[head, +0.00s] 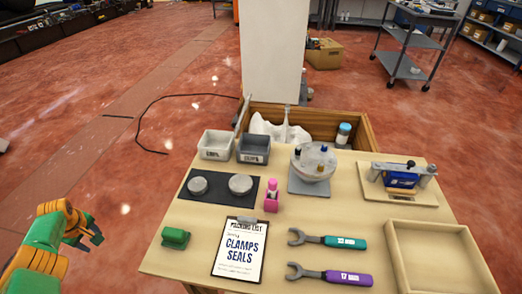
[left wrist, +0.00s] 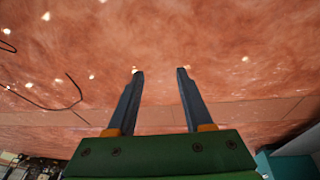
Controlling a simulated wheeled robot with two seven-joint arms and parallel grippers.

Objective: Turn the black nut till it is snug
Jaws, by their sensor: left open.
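A round, pale dispenser part (head: 313,165) sits on a grey plate (head: 309,187) at the back middle of the table. A small dark piece (head: 297,152) and a blue piece (head: 323,149) show on it; I cannot tell whether the dark one is the black nut. A teal wrench (head: 328,241) and a purple wrench (head: 330,275) lie at the front. My left gripper (head: 93,232) is open and empty, off the table's left side. In the left wrist view its fingers (left wrist: 159,72) are apart over red floor. My right gripper is out of view.
Two grey bins (head: 216,146), a dark mat (head: 186,193) with two round discs, a pink bottle (head: 271,196), a green block (head: 175,238) and a clipboard (head: 238,264) crowd the left. A blue clamp fixture (head: 402,177) and an empty wooden tray (head: 397,236) stand right.

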